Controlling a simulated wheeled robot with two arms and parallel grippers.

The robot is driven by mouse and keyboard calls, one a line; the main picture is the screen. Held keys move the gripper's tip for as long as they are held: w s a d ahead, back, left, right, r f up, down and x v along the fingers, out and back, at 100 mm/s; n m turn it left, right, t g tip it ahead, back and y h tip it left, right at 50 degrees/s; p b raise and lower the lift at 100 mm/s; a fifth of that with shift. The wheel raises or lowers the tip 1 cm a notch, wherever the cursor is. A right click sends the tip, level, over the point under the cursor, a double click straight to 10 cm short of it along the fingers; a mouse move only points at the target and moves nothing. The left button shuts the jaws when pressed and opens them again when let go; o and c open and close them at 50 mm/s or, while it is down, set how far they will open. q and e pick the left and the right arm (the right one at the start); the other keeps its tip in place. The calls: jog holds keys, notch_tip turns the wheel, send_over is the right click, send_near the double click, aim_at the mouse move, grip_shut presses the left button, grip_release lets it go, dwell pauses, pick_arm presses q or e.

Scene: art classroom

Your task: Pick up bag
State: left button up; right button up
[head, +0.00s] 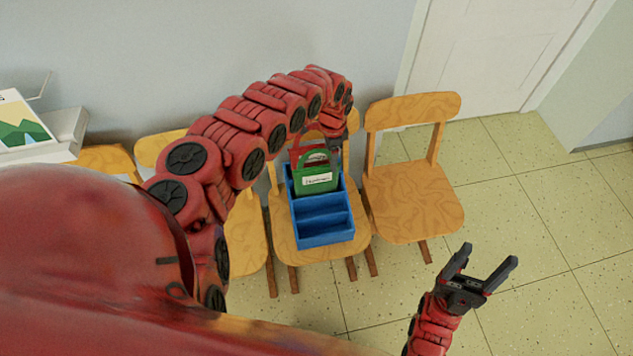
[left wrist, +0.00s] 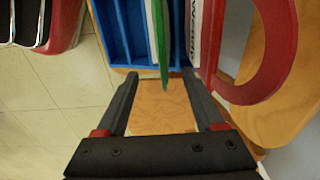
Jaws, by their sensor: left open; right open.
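A green bag (head: 313,181) with a white label stands in a compartment of a blue divided organizer (head: 324,237) on a wooden chair. A red bag (head: 306,138) with a looped handle is behind it, partly hidden. My left arm arches over from the left and comes down behind the bags; its gripper is mostly hidden in the head view. In the left wrist view my left gripper (left wrist: 161,77) is open, with the green bag's edge (left wrist: 160,45) just ahead between its fingertips. The red bag's handle (left wrist: 268,55) is beyond the right finger. My right gripper (head: 487,268) is open and empty over the floor.
An empty wooden chair (head: 412,200) stands to the right of the organizer, and another chair (head: 244,235) to the left. A wall is close behind the chairs. A white door (head: 485,50) is at the back. The tiled floor at right is clear.

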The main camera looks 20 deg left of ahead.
aim_at(316, 176)
pick_arm(q)
jog(key=shift+w+f+b, duration=0.2)
jog(key=shift+f+b, duration=0.05)
jog(key=shift+f, duration=1.2)
jog(key=shift+w+f+b, duration=0.15)
jog(key=shift+f+b, duration=0.05)
jog(key=shift+f, duration=1.2)
grip_shut()
